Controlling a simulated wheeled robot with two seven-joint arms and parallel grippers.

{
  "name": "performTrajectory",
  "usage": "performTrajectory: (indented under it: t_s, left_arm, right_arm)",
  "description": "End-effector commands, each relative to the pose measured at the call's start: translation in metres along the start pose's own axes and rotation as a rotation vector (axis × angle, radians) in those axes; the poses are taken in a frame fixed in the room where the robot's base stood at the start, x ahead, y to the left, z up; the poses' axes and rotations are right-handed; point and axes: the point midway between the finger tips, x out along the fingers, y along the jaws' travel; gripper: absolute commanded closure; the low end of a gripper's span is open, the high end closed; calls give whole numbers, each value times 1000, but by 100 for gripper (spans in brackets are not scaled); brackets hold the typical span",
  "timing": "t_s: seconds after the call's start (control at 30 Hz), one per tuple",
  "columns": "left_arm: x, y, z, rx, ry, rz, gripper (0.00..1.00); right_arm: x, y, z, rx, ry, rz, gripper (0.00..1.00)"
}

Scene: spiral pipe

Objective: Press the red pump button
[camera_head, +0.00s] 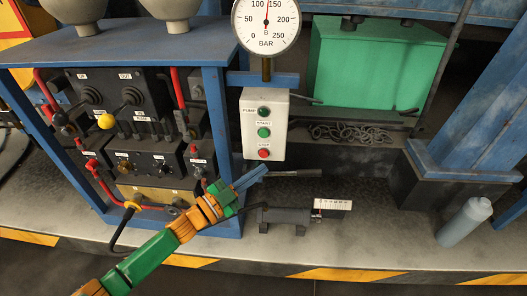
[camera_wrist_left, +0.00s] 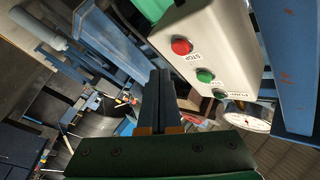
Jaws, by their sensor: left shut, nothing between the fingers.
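The red button (camera_head: 264,154) is the lowest on a pale control box (camera_head: 250,128), above the front of the platform. In the left wrist view the red button (camera_wrist_left: 181,46) is marked STOP, beside a green button (camera_wrist_left: 205,75). My left gripper (camera_head: 262,171) has blue fingers and is just below the box in the head view. In the left wrist view its fingers (camera_wrist_left: 160,74) are shut with nothing between them, close to the red button. A gap to the button seems to show; exact depth is unclear. My right gripper is not in view.
A pressure gauge (camera_head: 267,22) stands above the box. A blue-framed panel (camera_head: 215,100) with knobs and red pipes is at left. A green tank (camera_head: 372,68) is behind, and a pale bottle (camera_head: 466,222) stands at right.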

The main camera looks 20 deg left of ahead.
Motion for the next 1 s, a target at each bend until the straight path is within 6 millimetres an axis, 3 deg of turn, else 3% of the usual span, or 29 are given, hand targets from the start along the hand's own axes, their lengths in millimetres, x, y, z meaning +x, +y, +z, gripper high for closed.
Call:
performTrajectory:
  t_s: [0.3,1.0]
  left_arm:
    - [-20,13,-16,-2,-1,0,100]
    - [-22,15,-16,0,0,0,100]
  right_arm:
    - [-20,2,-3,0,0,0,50]
    - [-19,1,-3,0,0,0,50]
